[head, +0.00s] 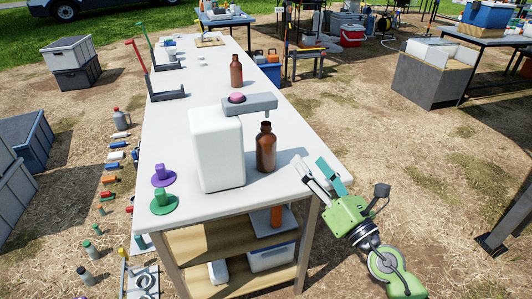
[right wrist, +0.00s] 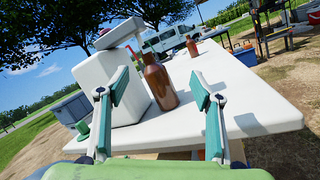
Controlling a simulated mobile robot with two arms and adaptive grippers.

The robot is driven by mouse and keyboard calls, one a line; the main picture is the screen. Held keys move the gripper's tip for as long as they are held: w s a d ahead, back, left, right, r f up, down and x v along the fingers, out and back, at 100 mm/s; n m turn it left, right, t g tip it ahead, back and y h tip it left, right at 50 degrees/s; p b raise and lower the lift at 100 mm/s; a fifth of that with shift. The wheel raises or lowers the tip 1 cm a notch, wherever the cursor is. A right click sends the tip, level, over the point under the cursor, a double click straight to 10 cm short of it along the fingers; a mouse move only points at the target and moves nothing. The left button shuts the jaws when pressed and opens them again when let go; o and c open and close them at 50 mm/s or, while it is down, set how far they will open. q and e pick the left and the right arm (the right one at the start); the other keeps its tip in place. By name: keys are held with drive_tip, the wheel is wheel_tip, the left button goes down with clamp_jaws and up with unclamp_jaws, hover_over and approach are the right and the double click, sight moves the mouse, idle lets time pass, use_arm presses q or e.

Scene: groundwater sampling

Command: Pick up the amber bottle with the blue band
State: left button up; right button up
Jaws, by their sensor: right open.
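An amber bottle (head: 266,148) stands upright on the white table (head: 185,100), just right of a white box-shaped container. A second amber bottle (head: 236,72) stands farther back. I can make out no blue band on either. My right gripper (head: 316,172) is open and empty at the table's right edge, near the closer bottle but apart from it. In the right wrist view, the closer bottle (right wrist: 160,84) appears between the spread fingers (right wrist: 159,100), beyond them; the farther bottle (right wrist: 191,46) shows behind. My left gripper is not in view.
Shelves (head: 200,243) are below.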

sight(273, 155)
drive_tip(key=w+a+f+n+g, duration=0.1)
drive_tip(key=w+a+n, duration=0.1)
drive_tip(key=w+a+f+n+g+y, duration=0.1)
drive_tip(key=w+a+f+n+g, duration=0.1)
drive_tip(key=w+a+n, duration=0.1)
drive_tip(key=w+a+f+n+g, duration=0.1)
drive_tip(key=w+a+f+n, duration=0.1)
drive_tip(key=n, duration=0.1)
drive_tip(key=shift+w+a+f+g+b, duration=0.25)
drive_tip(key=shift+a+g+b, duration=0.05)
drive_tip(key=x, duration=0.3)
drive_tip(key=b+x, duration=0.1)
drive_tip(key=x, duration=0.1)
drive_tip(key=shift+w+d+r, duration=0.15)
drive_tip(key=shift+r, duration=0.25)
drive_tip(key=shift+w+a, duration=0.3)
drive_tip(key=shift+w, duration=0.1)
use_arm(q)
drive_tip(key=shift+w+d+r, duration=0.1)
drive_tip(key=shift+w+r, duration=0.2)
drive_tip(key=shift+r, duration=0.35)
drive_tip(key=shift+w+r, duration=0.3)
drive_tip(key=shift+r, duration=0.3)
use_arm(e)
drive_tip(key=shift+r, duration=0.15)
drive_tip(key=c, duration=1.6)
